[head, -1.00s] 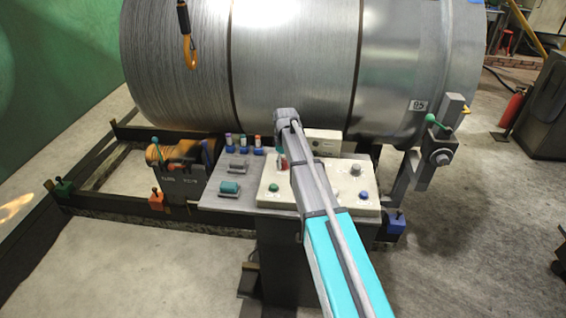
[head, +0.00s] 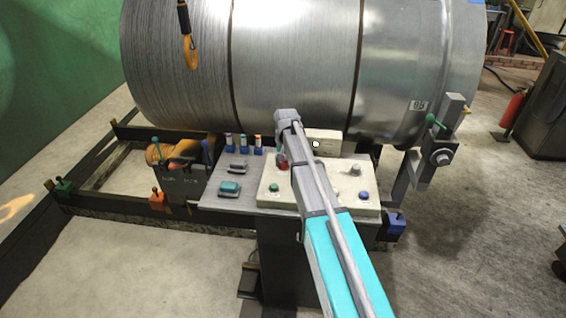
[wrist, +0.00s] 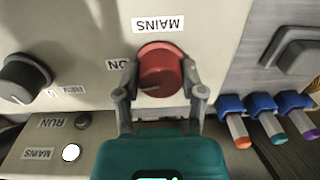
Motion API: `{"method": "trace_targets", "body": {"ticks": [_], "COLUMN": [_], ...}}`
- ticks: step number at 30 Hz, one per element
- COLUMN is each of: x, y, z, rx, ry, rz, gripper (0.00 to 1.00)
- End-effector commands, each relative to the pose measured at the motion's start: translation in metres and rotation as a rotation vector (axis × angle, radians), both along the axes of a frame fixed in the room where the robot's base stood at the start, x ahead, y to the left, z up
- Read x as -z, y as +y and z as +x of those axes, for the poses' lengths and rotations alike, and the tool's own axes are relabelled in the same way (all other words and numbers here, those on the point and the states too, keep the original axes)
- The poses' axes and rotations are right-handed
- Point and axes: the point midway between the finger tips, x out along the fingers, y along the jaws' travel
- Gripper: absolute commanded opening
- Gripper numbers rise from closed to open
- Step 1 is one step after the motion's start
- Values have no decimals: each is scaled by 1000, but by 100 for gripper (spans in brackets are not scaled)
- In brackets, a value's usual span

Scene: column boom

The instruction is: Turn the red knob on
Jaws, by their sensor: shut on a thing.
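The red knob (wrist: 162,66) is on a pale panel below an upside-down MAINS label (wrist: 158,24) in the wrist view. My gripper (wrist: 161,78) is shut on it, one finger on each side. A dark mark on the knob's face points to the lower left. In the head view the knob (head: 282,162) is mostly hidden behind my arm.
A black knob (wrist: 24,77) is left of the red one in the wrist view. Several blue-based switches (wrist: 263,105) stand to the right. Green (head: 273,188) and blue (head: 364,195) buttons are on the panel. A large metal drum (head: 290,65) stands behind the console.

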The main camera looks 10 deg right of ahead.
Motion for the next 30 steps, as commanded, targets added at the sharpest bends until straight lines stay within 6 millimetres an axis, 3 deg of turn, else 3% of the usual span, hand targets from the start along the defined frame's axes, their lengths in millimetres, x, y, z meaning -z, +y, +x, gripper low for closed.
{"method": "trace_targets", "body": {"ticks": [10,27,28,30], "x": [0,0,0,0], "y": [0,0,0,0], "z": [1,0,0,0], "rx": [195,235,235,235], "ry": [-2,-1,-1,-1], "rz": [1,1,1,1], "gripper": [5,5,58,71]}}
